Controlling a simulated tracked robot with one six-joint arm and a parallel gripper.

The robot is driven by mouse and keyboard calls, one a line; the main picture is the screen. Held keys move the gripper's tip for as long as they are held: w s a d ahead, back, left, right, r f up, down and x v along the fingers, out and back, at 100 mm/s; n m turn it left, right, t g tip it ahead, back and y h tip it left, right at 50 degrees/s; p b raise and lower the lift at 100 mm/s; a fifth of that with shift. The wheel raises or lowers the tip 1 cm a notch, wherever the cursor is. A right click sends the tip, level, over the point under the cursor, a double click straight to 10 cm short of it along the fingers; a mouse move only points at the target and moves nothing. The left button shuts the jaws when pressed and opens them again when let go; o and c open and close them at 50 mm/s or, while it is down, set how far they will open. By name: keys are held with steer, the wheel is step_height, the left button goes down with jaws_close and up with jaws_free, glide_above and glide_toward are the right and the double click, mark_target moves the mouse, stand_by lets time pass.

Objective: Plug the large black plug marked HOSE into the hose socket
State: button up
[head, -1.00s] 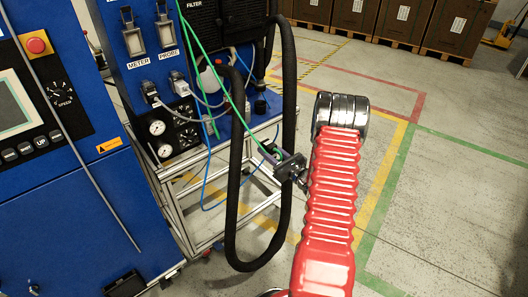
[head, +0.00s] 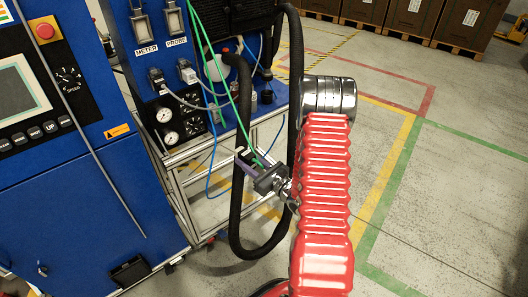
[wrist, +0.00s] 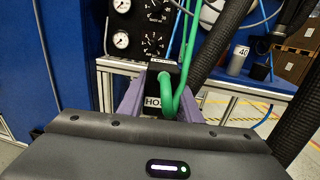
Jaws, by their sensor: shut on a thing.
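The large black plug (wrist: 160,98) is between the purple fingers of my gripper (wrist: 160,112) in the wrist view. In the head view my gripper (head: 248,162) is in front of the blue rack's lower frame, below the gauges and apart from the panel. The plug is too small to make out clearly there. I cannot pick out a socket marked HOSE in either view.
A thick black hose (head: 238,180) hangs in a loop close beside my gripper. The blue panel bears METER (head: 147,48) and PROBE (head: 175,40) labels, with grey plugs below. Gauges (head: 164,115) sit lower. Open floor lies to the right.

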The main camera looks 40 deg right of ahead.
steer(key=s+a+n+g+y, duration=0.2)
steer(key=a+y, duration=0.3)
steer(key=a, duration=1.7)
steer(key=shift+r+n+y, duration=0.3)
steer(key=shift+r+n, duration=0.1)
steer(key=shift+n, duration=0.5)
